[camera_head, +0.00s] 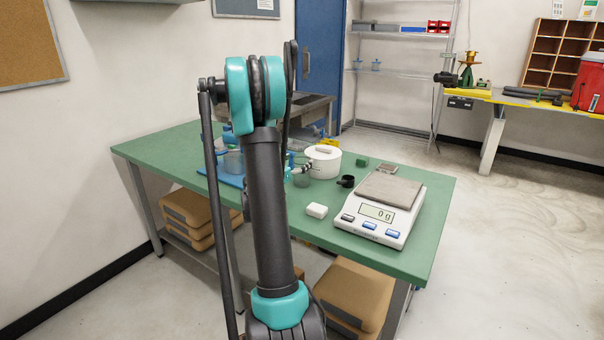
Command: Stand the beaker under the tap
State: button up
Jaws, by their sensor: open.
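A white round tank (325,160) with a lid stands near the middle of the green table. A small dark and metallic tap (307,167) juts from its left side. A small clear beaker (302,180) stands upright on the table by the tap, partly behind my arm. I cannot tell if it is directly below the spout. Another clear vessel (233,162) stands on a blue mat (232,181) left of my arm. My upright arm crosses the middle of the view and hides part of the table. I cannot make out my gripper.
A scale (380,210) reading 0 g sits at the table's (420,262) right end. A white block (317,210), a black cup (346,181) and a green block (362,162) lie nearby. Brown boxes (187,207) are below. The floor at right is clear.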

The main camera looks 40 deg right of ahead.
aim_at(306, 155)
jog(key=x, duration=0.3)
jog(key=c, duration=1.8)
jog(key=shift+r, duration=0.1)
notch_tip(306, 155, up, 20)
jog(key=shift+f, duration=0.1)
